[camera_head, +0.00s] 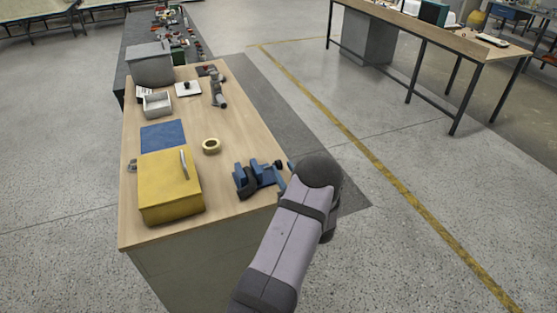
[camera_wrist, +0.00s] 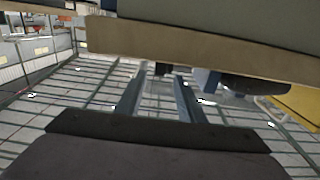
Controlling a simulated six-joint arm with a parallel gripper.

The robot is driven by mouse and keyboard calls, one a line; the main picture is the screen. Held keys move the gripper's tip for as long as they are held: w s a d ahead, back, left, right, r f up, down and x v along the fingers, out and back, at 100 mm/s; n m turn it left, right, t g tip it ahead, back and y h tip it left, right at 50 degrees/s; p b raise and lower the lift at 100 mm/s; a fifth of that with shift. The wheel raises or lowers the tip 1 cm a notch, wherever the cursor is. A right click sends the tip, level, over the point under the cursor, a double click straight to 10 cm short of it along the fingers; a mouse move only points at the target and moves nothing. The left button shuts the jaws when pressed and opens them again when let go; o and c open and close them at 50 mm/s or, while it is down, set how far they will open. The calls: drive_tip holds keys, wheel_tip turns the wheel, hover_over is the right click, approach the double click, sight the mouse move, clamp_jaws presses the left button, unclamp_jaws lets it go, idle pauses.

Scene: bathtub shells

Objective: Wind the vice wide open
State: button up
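The blue vice (camera_head: 265,175) with dark parts stands near the right edge of the wooden bench. How far its jaws are apart is too small to tell. My gripper (camera_wrist: 162,76) shows in the wrist view with its two fingers apart. It points at a small dark part in front of the vice, which may be the handle; contact cannot be made out. The vice's blue and dark body (camera_wrist: 212,80) also shows there, upside down, right of the fingertips. In the head view my arm covers the gripper beside the vice's right end.
A yellow box (camera_head: 170,190), blue mat (camera_head: 163,136), tape roll (camera_head: 211,146), white tray (camera_head: 157,106) and grey box (camera_head: 150,65) share the bench (camera_head: 225,195). The yellow box (camera_wrist: 300,104) and bench edge (camera_wrist: 170,48) show in the wrist view.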

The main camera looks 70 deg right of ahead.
sight(280, 163)
drive_tip(key=shift+p+x, duration=0.75)
drive_tip(key=shift+x, duration=1.85)
drive_tip(key=shift+c, duration=0.3)
drive_tip(key=c, duration=0.8)
